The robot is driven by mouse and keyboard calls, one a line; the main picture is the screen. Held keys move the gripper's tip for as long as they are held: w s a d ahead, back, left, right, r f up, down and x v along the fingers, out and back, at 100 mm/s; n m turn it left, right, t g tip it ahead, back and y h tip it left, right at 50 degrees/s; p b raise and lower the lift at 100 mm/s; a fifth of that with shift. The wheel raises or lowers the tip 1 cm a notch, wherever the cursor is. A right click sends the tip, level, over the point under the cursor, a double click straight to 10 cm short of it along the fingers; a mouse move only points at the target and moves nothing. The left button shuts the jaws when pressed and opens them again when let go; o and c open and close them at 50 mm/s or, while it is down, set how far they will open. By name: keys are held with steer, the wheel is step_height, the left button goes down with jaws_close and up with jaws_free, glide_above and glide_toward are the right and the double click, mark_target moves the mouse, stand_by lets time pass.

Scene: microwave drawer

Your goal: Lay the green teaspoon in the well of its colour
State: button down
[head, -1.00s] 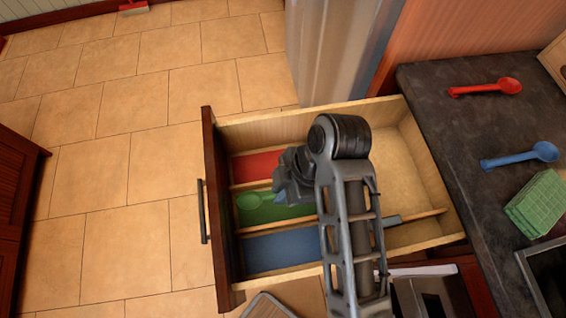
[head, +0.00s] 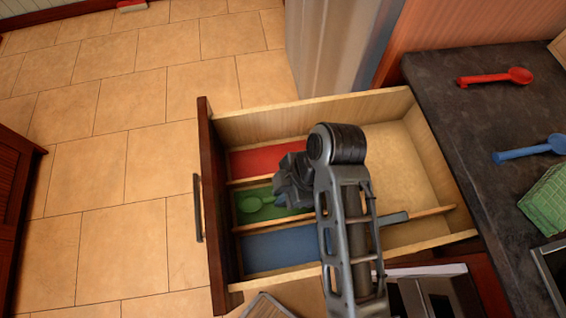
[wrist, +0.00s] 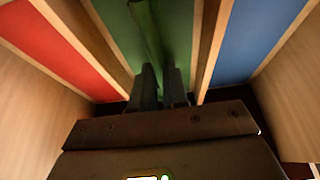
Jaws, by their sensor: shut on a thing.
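The green teaspoon (head: 254,204) is at the green well (head: 266,190) in the open drawer, its bowl towards the drawer front. In the wrist view its handle (wrist: 146,28) runs over the green floor between the two dividers. My gripper (wrist: 161,80) is shut on the handle, low over the well. In the head view my wrist hides the fingertips and the handle end. I cannot tell whether the spoon touches the well floor.
The red well (head: 262,160) and blue well (head: 280,250) flank the green one, with thin wooden dividers between.

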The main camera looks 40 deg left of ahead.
stand_by(0.3)
steer(key=c, duration=1.1)
jaws_free()
steer(key=shift+o, duration=0.2)
step_height(320, 180, up, 6)
steer(key=p, duration=0.5)
steer(key=shift+r+p, duration=0.1)
steer(key=shift+p, duration=0.25)
step_height(320, 180, up, 6)
steer(key=shift+f+p, duration=0.1)
steer(key=shift+p, duration=0.55)
